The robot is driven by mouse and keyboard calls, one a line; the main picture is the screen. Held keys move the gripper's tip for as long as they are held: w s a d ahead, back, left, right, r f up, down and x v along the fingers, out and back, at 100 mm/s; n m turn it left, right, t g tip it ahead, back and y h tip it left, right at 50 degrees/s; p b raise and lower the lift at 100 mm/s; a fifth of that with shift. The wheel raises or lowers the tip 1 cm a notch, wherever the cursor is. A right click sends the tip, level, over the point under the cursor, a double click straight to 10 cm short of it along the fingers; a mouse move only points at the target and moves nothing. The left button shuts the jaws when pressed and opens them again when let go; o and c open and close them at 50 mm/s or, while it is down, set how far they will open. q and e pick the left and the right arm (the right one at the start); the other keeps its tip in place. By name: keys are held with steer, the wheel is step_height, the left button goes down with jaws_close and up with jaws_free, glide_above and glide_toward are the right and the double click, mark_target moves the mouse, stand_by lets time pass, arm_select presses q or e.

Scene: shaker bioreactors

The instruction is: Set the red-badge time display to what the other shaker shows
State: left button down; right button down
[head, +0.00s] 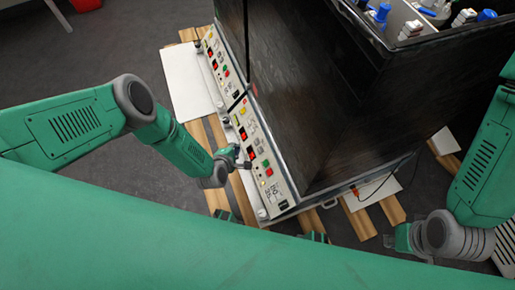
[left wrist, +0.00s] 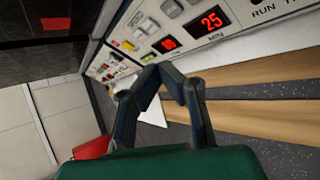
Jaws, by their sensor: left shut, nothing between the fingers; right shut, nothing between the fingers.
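Two shaker control panels line the edge of the dark machines in the head view, an upper one (head: 216,60) and a lower one (head: 257,150). Both carry small red displays, too small to read there. In the left wrist view a red display (left wrist: 211,20) reads 25 above the label MIN. I cannot tell which panel bears the red badge. My left gripper (head: 244,162) is shut and empty close to the lower panel; its fingers (left wrist: 160,72) show there too. My right gripper (head: 391,241) is shut and empty, away from the panels.
Wooden slats (head: 220,200) and white sheets (head: 190,80) lie beneath the machines. An open box with blue-capped items (head: 379,12) tops the machine at upper right. A red object (left wrist: 95,146) stands on the floor.

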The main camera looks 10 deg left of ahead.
mark_target(260, 150)
arm_select(q)
steer(key=shift+d, duration=0.1)
steer(key=w+d+f+b, duration=0.2)
steer(key=d+f+b, duration=0.1)
steer(key=w+d+f+b, duration=0.1)
steer(key=d+f, duration=0.1)
steer(key=shift+w+f+b, duration=0.2)
steer(key=shift+b, duration=0.1)
steer(key=shift+w+d+f, duration=0.15)
steer(key=shift+f, duration=0.05)
stand_by(1.6)
steer(key=shift+w+d+f, duration=0.15)
steer(key=shift+d+f, duration=0.1)
